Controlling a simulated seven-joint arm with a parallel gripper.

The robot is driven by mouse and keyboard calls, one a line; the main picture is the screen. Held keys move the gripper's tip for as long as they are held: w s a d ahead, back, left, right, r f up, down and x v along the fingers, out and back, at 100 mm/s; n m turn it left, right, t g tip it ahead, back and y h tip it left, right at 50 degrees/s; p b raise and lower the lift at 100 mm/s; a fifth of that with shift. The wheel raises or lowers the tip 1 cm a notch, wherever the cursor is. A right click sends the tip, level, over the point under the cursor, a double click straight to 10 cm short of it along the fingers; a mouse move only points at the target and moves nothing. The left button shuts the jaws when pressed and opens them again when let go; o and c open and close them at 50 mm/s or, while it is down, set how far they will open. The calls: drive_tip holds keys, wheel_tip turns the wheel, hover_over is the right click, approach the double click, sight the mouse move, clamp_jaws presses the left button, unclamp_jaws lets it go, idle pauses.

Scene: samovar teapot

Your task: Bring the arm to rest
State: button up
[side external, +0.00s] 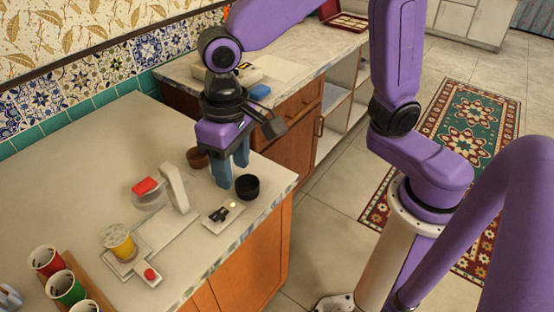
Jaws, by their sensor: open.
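My gripper (232,172) points down over the right end of the counter, its two blue fingers spread apart. I see nothing between them. A black round cup (247,187) stands just right of the fingers, and a brown bowl (197,157) sits to their left, partly behind them. I cannot tell whether the fingers touch either one or the counter. My purple arm reaches in from the right, bent above the counter.
A small pale tray (236,216) with dark pieces lies near the front edge. A white stand (176,188), a red-topped container (145,187) and a yellow cup (118,241) are left of it. Coloured cups (65,286) stand at lower left. The left counter (85,180) has bare room.

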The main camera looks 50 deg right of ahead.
drive_tip(key=s+d+n, duration=0.5)
drive_tip(key=s+d, duration=0.2)
drive_tip(key=d, duration=0.2)
drive_tip(key=s+d+f+n, duration=0.1)
drive_tip(key=s+d+n, duration=0.4)
drive_tip(key=s+d, duration=0.2)
drive_tip(key=shift+d+f, duration=0.3)
drive_tip(key=shift+d, duration=0.8)
